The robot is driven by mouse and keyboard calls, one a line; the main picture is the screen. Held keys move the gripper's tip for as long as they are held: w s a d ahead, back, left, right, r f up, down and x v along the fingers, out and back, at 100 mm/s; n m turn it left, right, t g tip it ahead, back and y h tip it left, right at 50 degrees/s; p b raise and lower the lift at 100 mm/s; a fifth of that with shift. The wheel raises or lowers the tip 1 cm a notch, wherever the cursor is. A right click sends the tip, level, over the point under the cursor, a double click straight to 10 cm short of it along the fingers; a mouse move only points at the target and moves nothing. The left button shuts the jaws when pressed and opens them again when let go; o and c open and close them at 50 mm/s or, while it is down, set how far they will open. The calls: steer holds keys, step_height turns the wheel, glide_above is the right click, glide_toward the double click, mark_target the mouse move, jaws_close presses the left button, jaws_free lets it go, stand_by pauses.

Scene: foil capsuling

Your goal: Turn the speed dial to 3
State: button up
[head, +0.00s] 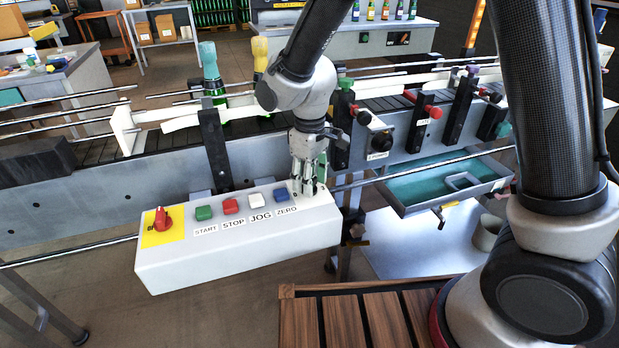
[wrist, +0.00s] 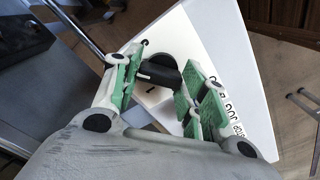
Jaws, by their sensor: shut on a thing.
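The black dial (wrist: 158,72) sits on a white plate at one end of the white control box (head: 180,263). Its bar-shaped grip lies between the green pads of my gripper (wrist: 155,82), which is shut on it. In the head view my gripper (head: 308,182) points down at the right end of the box, beside the blue button, and hides the dial. A small dark mark shows on the plate near the dial in the wrist view. I cannot read the dial's numbers or tell its setting.
The conveyor rails and several coloured knobs stand behind. A drawer with a teal lining (head: 440,182) is open at right. A slatted wooden surface (head: 345,320) lies in front.

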steer(key=m, duration=0.3)
steer(key=shift+m, duration=2.1)
steer(key=o, duration=1)
step_height(320, 180, up, 12)
steer(key=shift+r, duration=0.1)
